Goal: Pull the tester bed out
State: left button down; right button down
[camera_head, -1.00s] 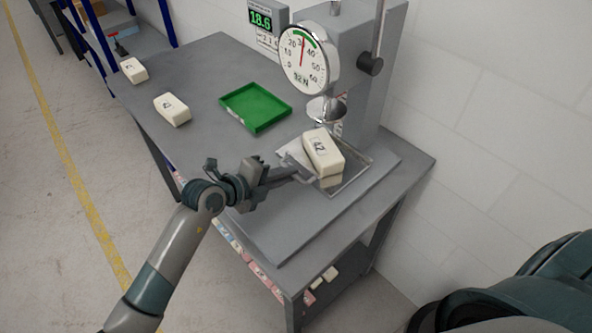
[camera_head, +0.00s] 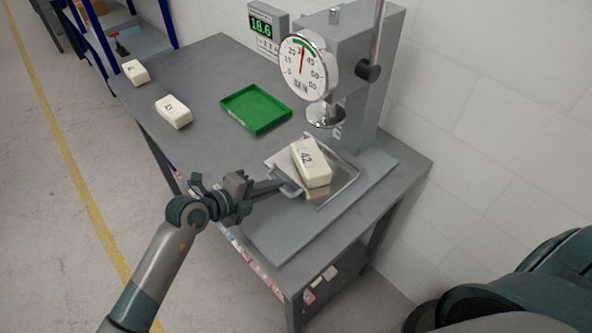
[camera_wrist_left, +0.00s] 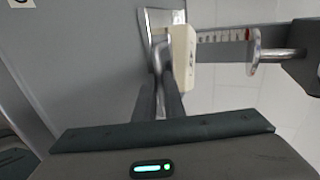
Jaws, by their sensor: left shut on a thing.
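The tester bed (camera_head: 341,184) is a shiny metal tray on the grey base of the tester, with a foam block (camera_head: 311,162) marked 42 lying on it. My left gripper (camera_head: 284,187) is shut on the bed's handle (camera_head: 292,190) at the bed's front left side. In the left wrist view, the fingers (camera_wrist_left: 160,88) close on the handle, with the bed (camera_wrist_left: 160,18) and the foam block (camera_wrist_left: 181,58) just beyond. The tester's round press foot (camera_head: 326,115) hangs above and behind the block, clear of it. My right gripper is not in view.
The tester column with its dial gauge (camera_head: 303,69) stands at the back right. A green tray (camera_head: 256,108) and two more foam blocks (camera_head: 173,111) (camera_head: 135,72) lie on the grey table to the left. The table's front edge is below my left gripper.

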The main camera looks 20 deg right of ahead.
pick_arm(q)
jog(key=shift+s+a+p, duration=0.35)
jog(key=shift+a+p, duration=0.05)
jog(key=shift+a, duration=0.6)
jog(key=shift+s+a+p, duration=0.4)
jog(key=shift+a+p, duration=0.05)
jog(key=shift+a, duration=0.6)
jog(key=shift+s+a+p, duration=0.35)
jog(key=shift+a+p, duration=0.05)
jog(key=shift+a, duration=0.6)
jog(key=s+a+p, duration=0.2)
jog(key=a, duration=0.5)
jog(key=shift+s, duration=0.25)
jog(key=c, duration=1.7)
grip_release()
jog(key=p+v, duration=0.1)
jog(key=v, duration=0.2)
jog(key=p+v, duration=0.1)
jog(key=v, duration=0.1)
jog(key=shift+s+a+r+p, duration=0.1)
jog(key=shift+a+r+p, duration=0.1)
jog(key=shift+r+p, duration=0.2)
